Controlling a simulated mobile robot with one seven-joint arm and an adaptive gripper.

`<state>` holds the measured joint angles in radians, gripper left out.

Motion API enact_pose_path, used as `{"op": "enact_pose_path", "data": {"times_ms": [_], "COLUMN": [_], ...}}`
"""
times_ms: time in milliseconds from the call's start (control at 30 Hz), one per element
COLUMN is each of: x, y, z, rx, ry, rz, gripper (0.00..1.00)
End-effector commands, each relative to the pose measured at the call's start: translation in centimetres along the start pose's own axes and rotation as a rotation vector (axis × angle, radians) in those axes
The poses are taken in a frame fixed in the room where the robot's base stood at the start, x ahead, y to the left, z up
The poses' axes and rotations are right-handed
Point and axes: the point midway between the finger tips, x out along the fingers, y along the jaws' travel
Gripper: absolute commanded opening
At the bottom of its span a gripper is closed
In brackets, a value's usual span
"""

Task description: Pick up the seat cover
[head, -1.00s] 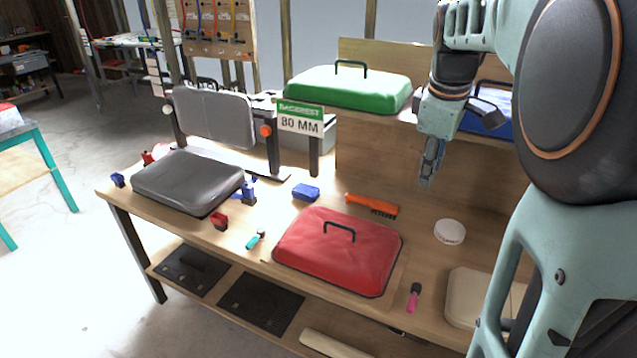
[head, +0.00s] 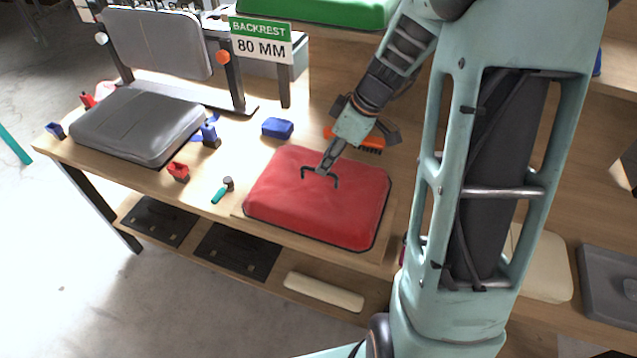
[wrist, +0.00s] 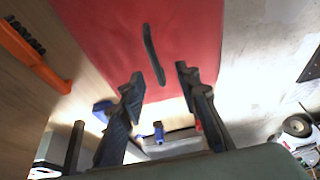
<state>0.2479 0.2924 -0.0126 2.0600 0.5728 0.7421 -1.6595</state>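A red cover (head: 290,208) with a dark handle (head: 334,180) lies on the workbench (head: 225,150); it also fills the top of the wrist view (wrist: 105,25). My gripper (head: 322,170) is over the red cover, close to its handle. In the wrist view, my gripper (wrist: 159,72) is open and empty, and the handle (wrist: 152,52) shows between and just beyond its fingertips. I cannot tell whether the fingers touch the handle. A green cover (head: 320,10) sits on the raised shelf behind. No label tells which cover is the seat cover.
A grey seat (head: 135,125) and backrest (head: 158,42) stand at the left by a sign reading "BACKREST 80 MM" (head: 262,38). An orange brush (head: 372,142), a blue block (head: 278,128), a red clamp (head: 178,172) and a teal-handled tool (head: 220,193) lie around the red cover.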

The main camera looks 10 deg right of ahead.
Motion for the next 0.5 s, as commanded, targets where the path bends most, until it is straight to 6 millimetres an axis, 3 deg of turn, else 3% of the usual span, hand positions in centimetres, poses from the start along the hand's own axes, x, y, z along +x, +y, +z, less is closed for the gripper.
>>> {"op": "enact_pose_path", "data": {"times_ms": [267,500], "x": [2.0,5.1], "y": [0.1,0.4], "z": [-0.1,-0.1], "rx": [0.000,-0.001], "ry": [-0.001,-0.001], "rz": [-0.003,-0.002], "gripper": [0.30,0.30]}}
